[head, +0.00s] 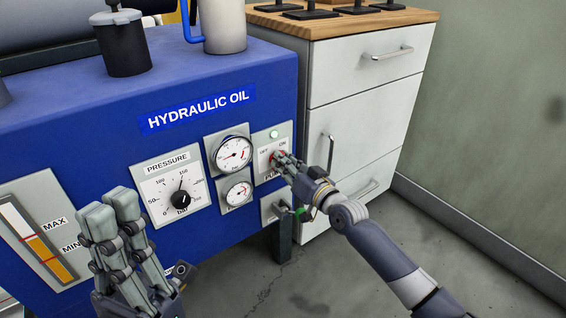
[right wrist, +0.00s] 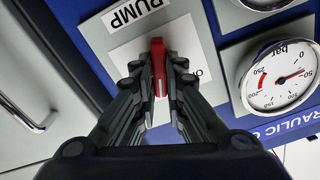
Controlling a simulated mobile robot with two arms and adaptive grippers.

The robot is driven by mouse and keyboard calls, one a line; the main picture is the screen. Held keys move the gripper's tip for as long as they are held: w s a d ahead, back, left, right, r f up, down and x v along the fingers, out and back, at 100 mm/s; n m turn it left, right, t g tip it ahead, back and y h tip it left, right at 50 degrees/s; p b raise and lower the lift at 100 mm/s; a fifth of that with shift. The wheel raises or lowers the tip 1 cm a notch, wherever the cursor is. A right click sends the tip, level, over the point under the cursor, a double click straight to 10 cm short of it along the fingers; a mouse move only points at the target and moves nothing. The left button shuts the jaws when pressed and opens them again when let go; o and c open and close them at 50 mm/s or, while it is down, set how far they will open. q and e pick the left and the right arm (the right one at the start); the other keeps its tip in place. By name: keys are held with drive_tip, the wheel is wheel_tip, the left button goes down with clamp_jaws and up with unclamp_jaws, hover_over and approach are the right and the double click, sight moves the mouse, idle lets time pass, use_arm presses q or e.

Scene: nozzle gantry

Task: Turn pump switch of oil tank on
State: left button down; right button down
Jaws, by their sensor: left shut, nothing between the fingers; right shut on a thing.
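The blue hydraulic oil tank (head: 107,123) fills the left of the head view. Its pump switch plate (head: 260,172) sits at the right end of the front, with OFF and ON labels, a lit green lamp (head: 274,134) above and a red switch handle. In the right wrist view the red handle (right wrist: 158,62) stands between my right gripper's fingers, which are shut on it. My right gripper (head: 281,160) covers part of the handle in the head view. My left gripper (head: 112,205) is shut and empty, in front of the tank near the level gauge.
Two round gauges (head: 234,153) and a pressure dial (head: 181,199) are left of the switch. A white drawer cabinet (head: 366,110) with a wooden top stands close on the right. Free floor (head: 330,270) lies in front.

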drive_tip(key=shift+f+m, duration=0.1)
drive_tip(key=shift+m, duration=0.7)
drive_tip(key=c, duration=1.7)
unclamp_jaws()
drive_tip(key=shift+o, duration=0.2)
drive_tip(key=shift+d, duration=0.1)
drive_tip(key=v, duration=1.2)
